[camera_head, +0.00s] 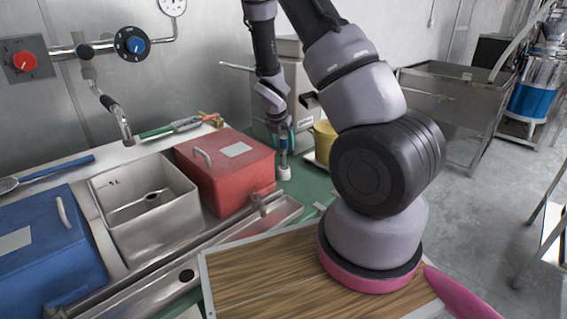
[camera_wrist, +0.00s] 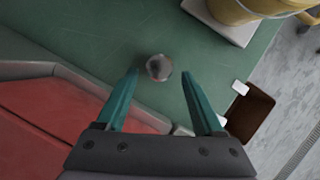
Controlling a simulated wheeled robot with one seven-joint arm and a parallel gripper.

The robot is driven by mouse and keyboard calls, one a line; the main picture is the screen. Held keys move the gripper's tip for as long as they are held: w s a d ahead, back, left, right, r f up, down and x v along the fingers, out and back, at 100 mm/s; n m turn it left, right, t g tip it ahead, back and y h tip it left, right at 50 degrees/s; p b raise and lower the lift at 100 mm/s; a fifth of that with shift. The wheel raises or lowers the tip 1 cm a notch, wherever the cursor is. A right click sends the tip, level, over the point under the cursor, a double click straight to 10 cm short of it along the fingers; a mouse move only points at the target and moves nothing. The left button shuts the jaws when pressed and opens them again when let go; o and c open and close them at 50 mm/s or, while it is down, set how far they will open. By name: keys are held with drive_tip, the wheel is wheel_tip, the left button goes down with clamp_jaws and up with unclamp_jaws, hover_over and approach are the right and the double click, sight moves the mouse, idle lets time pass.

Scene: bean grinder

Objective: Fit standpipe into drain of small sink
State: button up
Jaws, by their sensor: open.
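The small sink (camera_head: 122,182) is a square steel basin between a blue cover and a red cover, with its dark round drain (camera_head: 152,196) showing in the floor. A slim upright piece (camera_head: 284,160) with a white foot stands on the green counter right of the red cover; it appears to be the standpipe. In the wrist view its round metallic top (camera_wrist: 158,67) shows from above. My gripper (camera_head: 284,138) points down over it. In the wrist view the open teal fingers (camera_wrist: 161,74) lie on either side of that top, with gaps.
The red cover (camera_head: 212,180) with a handle sits beside the counter piece, the blue cover (camera_head: 45,250) at far left. A faucet (camera_head: 120,125) hangs behind the sink. A yellow pot (camera_head: 324,142) stands right of my gripper. A wooden board (camera_head: 260,275) lies in front.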

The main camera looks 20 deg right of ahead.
sight(284, 149)
drive_tip(key=x, duration=0.4)
drive_tip(key=shift+w+f, duration=0.2)
drive_tip(key=shift+w, duration=0.05)
drive_tip(key=shift+c, duration=0.3)
clamp_jaws()
idle(0.9)
